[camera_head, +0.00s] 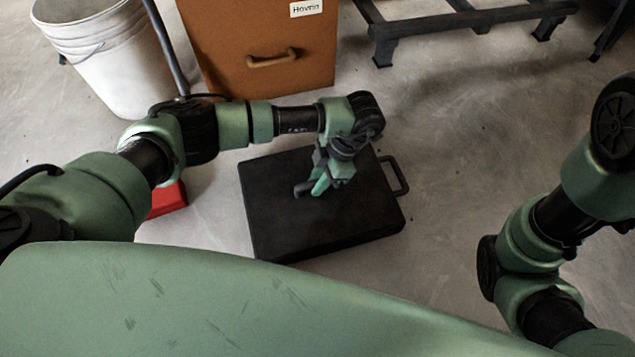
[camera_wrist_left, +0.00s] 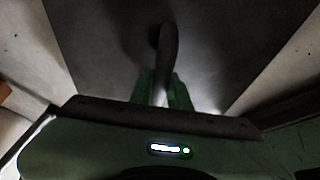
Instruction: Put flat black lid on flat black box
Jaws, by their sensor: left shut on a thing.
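The flat black box (camera_head: 330,243) lies on the floor in the middle of the head view, with a loop handle (camera_head: 398,176) on its right side. Its top is covered by a flat black panel, which looks like the flat black lid (camera_head: 275,205). My left gripper (camera_head: 318,187) is over the panel's middle, shut on a dark bar-like grip (camera_head: 302,189). In the left wrist view the grip (camera_wrist_left: 167,45) stands between my green fingers (camera_wrist_left: 160,90), above the dark panel (camera_wrist_left: 95,40). I cannot tell whether a small gap separates lid and box. My right gripper is out of view.
An orange-brown drawer cabinet (camera_head: 215,50) and a white bucket (camera_head: 110,60) stand behind. A red object (camera_head: 167,200) is left of the box, partly hidden by my arm. A dark metal frame (camera_head: 465,20) stands back right. The floor right of the box is clear.

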